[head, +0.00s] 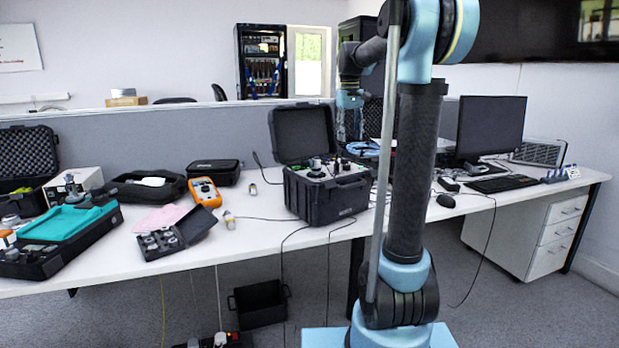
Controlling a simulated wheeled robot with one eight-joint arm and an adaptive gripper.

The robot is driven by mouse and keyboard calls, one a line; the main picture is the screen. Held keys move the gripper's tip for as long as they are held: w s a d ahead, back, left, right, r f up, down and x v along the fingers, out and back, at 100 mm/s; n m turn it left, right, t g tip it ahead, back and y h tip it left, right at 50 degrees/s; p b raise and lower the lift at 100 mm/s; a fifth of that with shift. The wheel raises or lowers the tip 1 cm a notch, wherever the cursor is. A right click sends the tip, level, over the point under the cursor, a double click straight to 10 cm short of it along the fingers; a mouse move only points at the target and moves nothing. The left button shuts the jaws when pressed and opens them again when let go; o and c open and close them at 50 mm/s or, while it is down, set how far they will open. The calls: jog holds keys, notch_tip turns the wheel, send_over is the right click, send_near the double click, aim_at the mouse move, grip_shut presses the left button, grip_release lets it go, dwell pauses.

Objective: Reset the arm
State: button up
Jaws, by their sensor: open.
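My arm rises from its light blue base in the right half of the head view. Its dark upright link leads to a blue elbow near the top edge, and the far part of the arm bends down to the left. My gripper (350,130) hangs at that end, small and dark, above and behind the open black case (328,192). It is open, with nothing seen in it. Its fingers blend into the dark background.
The long white desk (270,212) holds an orange meter (204,192), a teal-topped case (65,240), a small open box of cylinders (175,235), a monitor (490,127) and a keyboard (501,184). A low grey partition (200,135) stands behind. Loose cables hang below the desk.

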jog(key=s+d+f+m+t, duration=0.1)
jog(key=s+f, duration=0.5)
jog(key=s, duration=0.5)
jog(key=s+d+f+m, duration=0.1)
jog(key=s+f, duration=0.4)
jog(key=s, duration=0.7)
jog(key=s+f+m, duration=0.1)
jog(key=s+f, duration=1.3)
jog(key=f, duration=0.3)
jog(key=shift+s+d+t, duration=0.2)
jog(key=shift+d+t, duration=0.05)
jog(key=shift+t, duration=0.15)
jog(key=shift+w+f, duration=0.25)
jog(key=shift+w, duration=0.2)
